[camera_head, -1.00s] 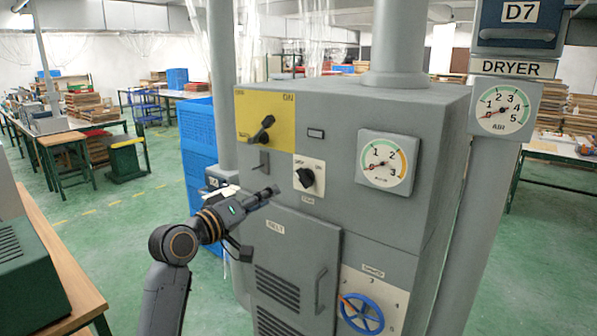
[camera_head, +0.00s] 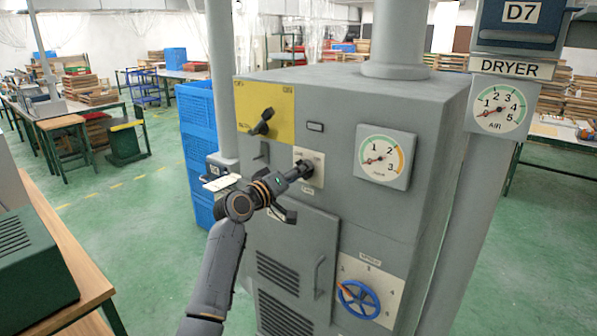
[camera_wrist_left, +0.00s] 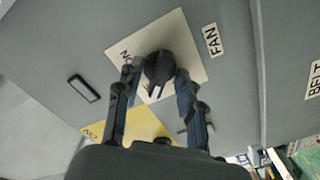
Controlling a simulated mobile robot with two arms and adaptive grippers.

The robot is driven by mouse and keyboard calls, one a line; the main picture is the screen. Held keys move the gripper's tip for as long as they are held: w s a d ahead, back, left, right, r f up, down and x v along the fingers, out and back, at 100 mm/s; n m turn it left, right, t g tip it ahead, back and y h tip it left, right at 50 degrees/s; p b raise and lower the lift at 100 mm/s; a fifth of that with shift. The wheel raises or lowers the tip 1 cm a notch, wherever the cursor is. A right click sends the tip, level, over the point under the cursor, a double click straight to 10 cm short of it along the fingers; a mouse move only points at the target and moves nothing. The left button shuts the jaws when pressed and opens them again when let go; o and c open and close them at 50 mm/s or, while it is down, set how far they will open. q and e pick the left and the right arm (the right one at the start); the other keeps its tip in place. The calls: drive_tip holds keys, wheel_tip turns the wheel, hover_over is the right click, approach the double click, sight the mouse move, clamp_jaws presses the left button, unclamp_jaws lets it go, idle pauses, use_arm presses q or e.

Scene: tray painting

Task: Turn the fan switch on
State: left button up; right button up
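The fan switch is a black rotary knob on a cream plate (camera_head: 318,180) on the grey machine's front. In the left wrist view the knob (camera_wrist_left: 158,68) shows on its plate (camera_wrist_left: 190,50), with a FAN label (camera_wrist_left: 212,40) beside it. The knob's white pointer line points toward the bottom of that view, away from the ON mark (camera_wrist_left: 127,58). My left gripper (camera_head: 300,171) is at the knob. In the wrist view its fingers (camera_wrist_left: 156,84) are spread on either side of the knob. A small gap seems to show; contact is unclear. My right gripper is out of view.
A yellow plate with a larger black switch (camera_head: 262,122) is above left of the knob. A pressure gauge (camera_head: 384,157) is to the right. The BELT door (camera_head: 285,255) and a blue handwheel (camera_head: 359,299) are below.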

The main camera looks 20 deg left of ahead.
use_arm(q)
drive_tip(key=shift+c, duration=0.4)
clamp_jaws()
